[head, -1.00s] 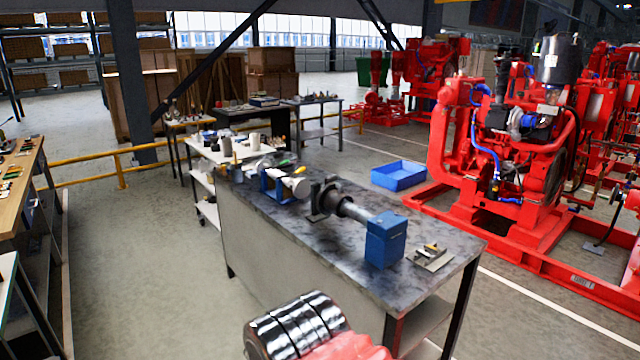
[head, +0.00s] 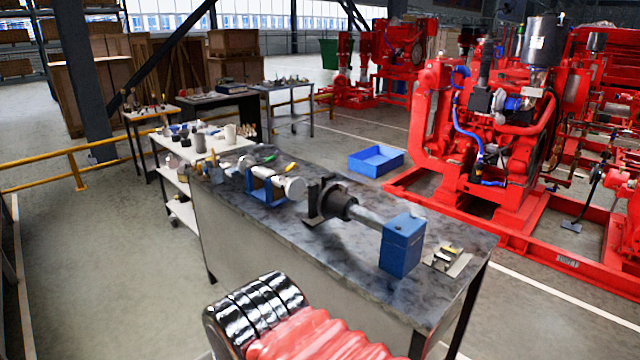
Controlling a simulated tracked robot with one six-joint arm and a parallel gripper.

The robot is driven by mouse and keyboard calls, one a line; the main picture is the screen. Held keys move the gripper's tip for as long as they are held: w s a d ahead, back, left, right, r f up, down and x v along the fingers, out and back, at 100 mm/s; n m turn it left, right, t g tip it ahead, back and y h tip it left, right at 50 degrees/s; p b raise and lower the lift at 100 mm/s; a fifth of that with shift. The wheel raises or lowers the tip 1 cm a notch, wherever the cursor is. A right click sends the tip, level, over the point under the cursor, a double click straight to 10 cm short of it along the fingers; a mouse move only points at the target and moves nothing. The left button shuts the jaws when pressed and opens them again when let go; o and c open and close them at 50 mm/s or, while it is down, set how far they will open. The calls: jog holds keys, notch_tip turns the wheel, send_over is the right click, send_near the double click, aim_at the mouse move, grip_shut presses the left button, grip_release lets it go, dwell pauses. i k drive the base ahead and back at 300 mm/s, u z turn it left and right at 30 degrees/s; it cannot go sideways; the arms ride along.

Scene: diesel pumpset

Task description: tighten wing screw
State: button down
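No wing screw can be made out at this size. A grey-topped workbench (head: 330,270) stands in front of me with a pump assembly on it. The assembly has a blue box (head: 402,245) at its right end, a pale shaft (head: 370,216) and a dark round housing (head: 335,203). Farther left on the bench is a blue bracket (head: 262,187) holding a pale cylinder (head: 292,188). My gripper is not in view. A black ringed and red ribbed part, which looks like my arm, shows at the bottom, in front of the bench.
Small metal parts (head: 446,258) lie at the bench's right end. A blue bin (head: 376,160) sits on the floor behind. A red diesel pumpset (head: 470,130) stands at the right. A yellow rail (head: 75,172) runs at the left. The floor left of the bench is clear.

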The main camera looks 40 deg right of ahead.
aim_at(344, 187)
jog(key=i, duration=1.55)
jog(key=u, duration=0.2)
